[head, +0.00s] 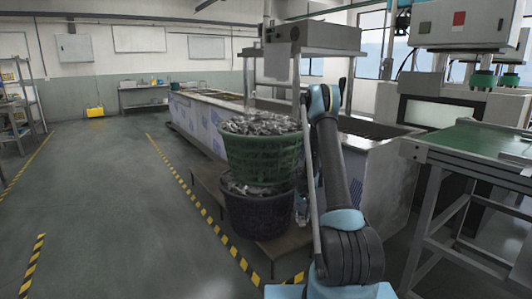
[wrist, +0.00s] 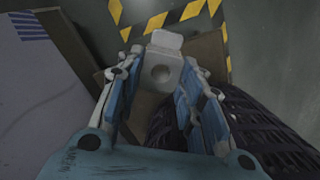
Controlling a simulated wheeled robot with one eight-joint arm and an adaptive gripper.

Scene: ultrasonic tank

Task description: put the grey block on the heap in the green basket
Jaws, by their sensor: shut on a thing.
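The grey block (wrist: 163,68) is pale, with a round hollow in its face, and sits between my fingertips in the wrist view. My gripper (wrist: 162,76) is shut on it. In the head view my gripper (head: 302,207) hangs low, just right of the dark basket and partly hidden by my arm; I cannot make out the block there. The green basket (head: 262,160) stands left of my arm, with a heap (head: 262,125) of grey metal pieces up to its rim. My gripper is below that rim.
A dark basket (head: 257,217) with similar pieces stands under the green one; its mesh (wrist: 265,135) is close at right in the wrist view. A long tank (head: 205,122) runs behind. A green-topped table (head: 485,140) is at right. The floor at left is clear.

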